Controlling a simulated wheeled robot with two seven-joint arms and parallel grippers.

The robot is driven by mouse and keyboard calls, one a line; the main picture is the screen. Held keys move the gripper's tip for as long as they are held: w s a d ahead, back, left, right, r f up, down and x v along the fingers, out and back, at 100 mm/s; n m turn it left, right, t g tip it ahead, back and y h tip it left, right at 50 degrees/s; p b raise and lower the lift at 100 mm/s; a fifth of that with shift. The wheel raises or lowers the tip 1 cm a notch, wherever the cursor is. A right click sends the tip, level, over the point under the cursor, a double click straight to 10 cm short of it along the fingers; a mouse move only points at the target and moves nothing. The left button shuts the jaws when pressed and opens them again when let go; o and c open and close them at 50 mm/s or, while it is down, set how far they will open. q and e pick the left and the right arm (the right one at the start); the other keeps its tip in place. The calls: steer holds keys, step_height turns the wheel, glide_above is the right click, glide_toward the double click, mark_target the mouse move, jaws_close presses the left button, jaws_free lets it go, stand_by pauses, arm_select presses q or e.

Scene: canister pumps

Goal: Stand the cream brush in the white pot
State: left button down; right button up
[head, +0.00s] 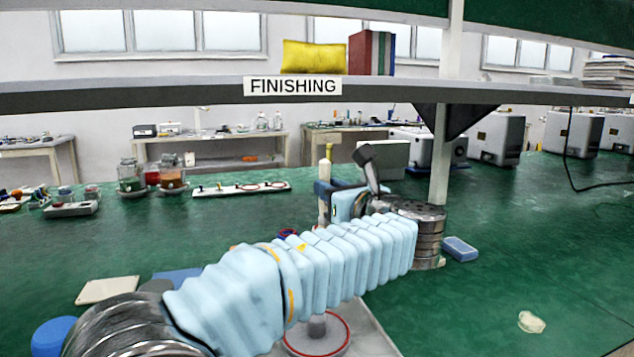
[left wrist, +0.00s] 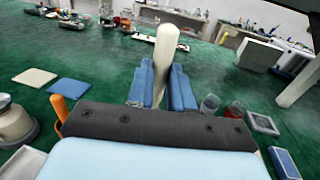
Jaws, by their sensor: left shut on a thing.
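My left gripper (head: 325,196) is shut on the cream brush (head: 325,172), which stands roughly upright above the green bench. In the left wrist view the brush (left wrist: 166,48) rises between the blue fingers of my left gripper (left wrist: 162,88). Its lower end is hidden behind the fingers and the dark gripper body. I cannot make out the white pot for certain in either view; my left arm covers much of the middle of the bench. My right gripper is not in view.
A post (head: 446,130) and the FINISHING shelf (head: 440,93) stand close behind my left arm. A blue block (head: 460,249) lies right of my wrist. A beige square (head: 108,290) lies at left. A long white strip (head: 235,189) lies behind. The right bench is mostly clear.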

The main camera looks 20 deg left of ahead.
arm_select(q)
step_height(320, 180, down, 12)
steer(key=b, duration=0.3)
stand_by(0.8)
steer(key=c, duration=0.9)
jaws_free()
steer(key=shift+c, duration=0.2)
steer(key=b+v, duration=0.1)
steer(key=v, duration=1.3)
steer(key=shift+a, duration=0.1)
